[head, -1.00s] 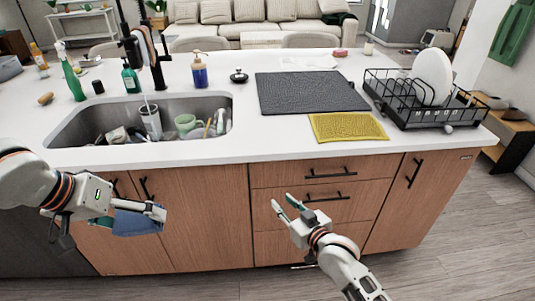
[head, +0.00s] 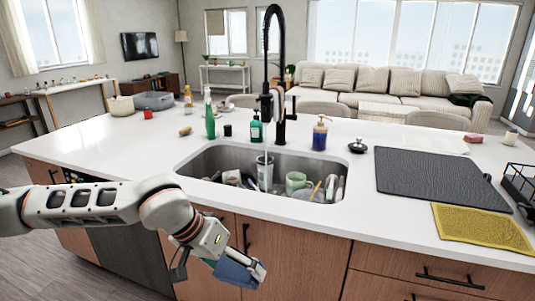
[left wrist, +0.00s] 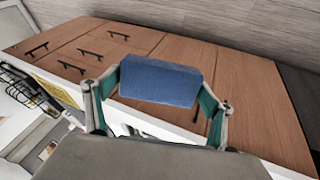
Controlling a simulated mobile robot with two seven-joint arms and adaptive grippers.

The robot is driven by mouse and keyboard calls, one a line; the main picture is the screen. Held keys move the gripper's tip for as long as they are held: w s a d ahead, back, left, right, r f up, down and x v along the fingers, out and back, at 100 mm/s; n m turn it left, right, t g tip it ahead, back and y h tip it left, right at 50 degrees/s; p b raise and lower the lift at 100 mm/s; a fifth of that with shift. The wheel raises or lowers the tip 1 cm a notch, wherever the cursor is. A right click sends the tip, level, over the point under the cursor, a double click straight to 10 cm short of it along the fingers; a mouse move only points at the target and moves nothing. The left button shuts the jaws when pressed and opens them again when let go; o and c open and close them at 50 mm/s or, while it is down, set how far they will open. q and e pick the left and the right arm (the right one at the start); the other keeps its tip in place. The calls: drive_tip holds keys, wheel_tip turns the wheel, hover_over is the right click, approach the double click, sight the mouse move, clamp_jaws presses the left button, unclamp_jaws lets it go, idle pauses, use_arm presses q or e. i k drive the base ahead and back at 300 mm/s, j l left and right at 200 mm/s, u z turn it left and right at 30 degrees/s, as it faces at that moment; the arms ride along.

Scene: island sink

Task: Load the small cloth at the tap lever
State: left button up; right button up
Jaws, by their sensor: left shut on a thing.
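In the left wrist view the blue cloth (left wrist: 160,82) is between the two fingers as a thick block. The black tap (head: 280,62) stands behind the sink, with a thin upright lever (head: 294,107) on its right side. A pale stream runs down from the tap into the sink. The cloth is apart from the tap. My right gripper is out of view.
The sink (head: 205,162) holds a white cup (head: 264,173), a green mug (head: 295,182) and other dishes. A green spray bottle (head: 210,118), a teal bottle (head: 256,130) and a blue soap pump (head: 320,135) stand around it. A grey mat (head: 440,180) and yellow mat (head: 480,228) lie right.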

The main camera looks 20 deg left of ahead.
sight(293, 117)
drive_tip(key=i+j+z, duration=0.15)
drive_tip(key=j, duration=0.2)
drive_tip(key=i+j+z, duration=0.15)
drive_tip(key=j, duration=0.25)
drive_tip(key=i+j+z, duration=0.1)
drive_tip(key=i, duration=0.4)
